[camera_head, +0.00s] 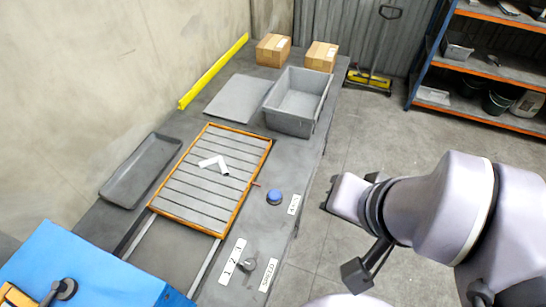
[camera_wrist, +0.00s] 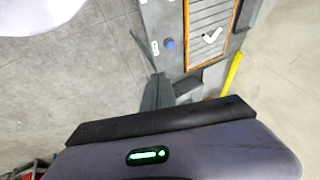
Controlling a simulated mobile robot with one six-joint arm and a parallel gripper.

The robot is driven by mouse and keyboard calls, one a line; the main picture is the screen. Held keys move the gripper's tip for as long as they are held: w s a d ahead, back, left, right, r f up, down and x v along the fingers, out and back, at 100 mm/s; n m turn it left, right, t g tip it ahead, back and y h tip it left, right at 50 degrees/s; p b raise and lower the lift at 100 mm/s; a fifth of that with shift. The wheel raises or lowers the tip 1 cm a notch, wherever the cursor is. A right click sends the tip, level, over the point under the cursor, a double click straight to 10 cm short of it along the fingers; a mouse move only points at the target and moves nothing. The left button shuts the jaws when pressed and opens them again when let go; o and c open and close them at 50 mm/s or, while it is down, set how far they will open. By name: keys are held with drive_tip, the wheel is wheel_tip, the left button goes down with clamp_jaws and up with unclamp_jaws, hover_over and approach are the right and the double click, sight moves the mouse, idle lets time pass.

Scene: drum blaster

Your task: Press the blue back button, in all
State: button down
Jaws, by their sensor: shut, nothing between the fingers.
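The blue button (camera_head: 275,197) is a round cap on the grey bench, right of the slatted orange-framed panel. It also shows small in the wrist view (camera_wrist: 169,43), near the top. Its cap looks raised; I cannot tell how far it is pressed. In the wrist view my gripper (camera_wrist: 157,92) is shut and empty, with its dark fingers over the floor and bench edge. It is well apart from the button. In the head view my arm stands at the right, off the bench.
A white bent piece (camera_head: 214,164) lies on the slatted panel (camera_head: 168,206). A knob (camera_head: 248,265) with white labels stands nearer the front. A grey bin (camera_head: 290,122), tray (camera_head: 140,170) and blue machine (camera_head: 85,270) flank the panel. Open floor lies right of the bench.

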drive_tip(key=m+y+b, duration=0.1)
drive_tip(key=m+y, duration=0.4)
drive_tip(key=m, duration=0.7)
hover_over(277, 196)
wheel_tip(277, 196, down, 19)
wheel_tip(277, 196, down, 8)
drive_tip(key=b, duration=0.6)
drive_tip(key=shift+f+b, duration=0.45)
drive_tip(key=shift+b, duration=0.2)
